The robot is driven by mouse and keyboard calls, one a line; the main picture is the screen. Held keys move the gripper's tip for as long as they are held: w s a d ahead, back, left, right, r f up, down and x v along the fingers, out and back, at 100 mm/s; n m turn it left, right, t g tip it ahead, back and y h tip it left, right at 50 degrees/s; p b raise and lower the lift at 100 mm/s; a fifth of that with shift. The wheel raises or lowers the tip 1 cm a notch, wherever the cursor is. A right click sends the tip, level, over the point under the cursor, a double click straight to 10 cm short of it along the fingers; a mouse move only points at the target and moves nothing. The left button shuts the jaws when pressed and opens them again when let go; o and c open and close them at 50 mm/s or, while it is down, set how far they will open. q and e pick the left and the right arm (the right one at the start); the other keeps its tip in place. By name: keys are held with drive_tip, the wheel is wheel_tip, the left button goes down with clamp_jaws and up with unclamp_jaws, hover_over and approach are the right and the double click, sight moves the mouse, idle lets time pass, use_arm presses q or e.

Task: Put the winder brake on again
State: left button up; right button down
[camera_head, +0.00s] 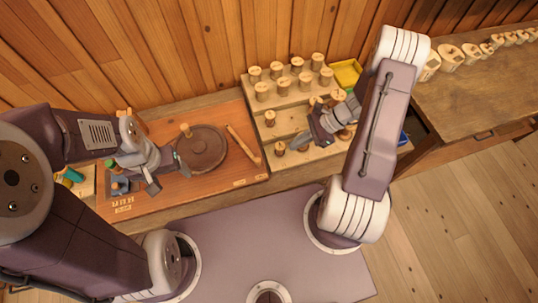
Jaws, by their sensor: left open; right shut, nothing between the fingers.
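The winder is a dark brown round disc (205,153) with a wooden peg (186,130) at its upper left, on an orange-brown board (225,112). A slim wooden bar (243,146), perhaps the brake lever, lies slanted to the right of the disc, apart from its rim as far as I can see. My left gripper (168,177) is open at the disc's left edge, with nothing seen between its fingers. Whether it touches the disc I cannot tell. My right gripper (302,141) is shut and empty over the stepped spool rack (288,120), hiding part of it.
Several wooden spools (297,65) stand on the rack. A yellow tray (346,73) is behind it at the right. More pale wooden pieces (450,58) line a side bench (470,95). A wooden plank wall (200,45) closes the back. Small blue and green items sit far left.

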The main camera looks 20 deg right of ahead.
drive_tip(key=x, duration=0.7)
drive_tip(key=shift+a+f+p, duration=0.2)
drive_tip(key=shift+a+p, duration=0.1)
drive_tip(key=shift+p, duration=0.05)
drive_tip(key=a, duration=0.2)
drive_tip(key=a+p, duration=0.1)
drive_tip(key=a, duration=0.1)
drive_tip(key=shift+w+f, duration=0.15)
drive_tip(key=shift+f, duration=0.1)
drive_tip(key=shift+a, duration=0.1)
drive_tip(key=shift+f, duration=0.1)
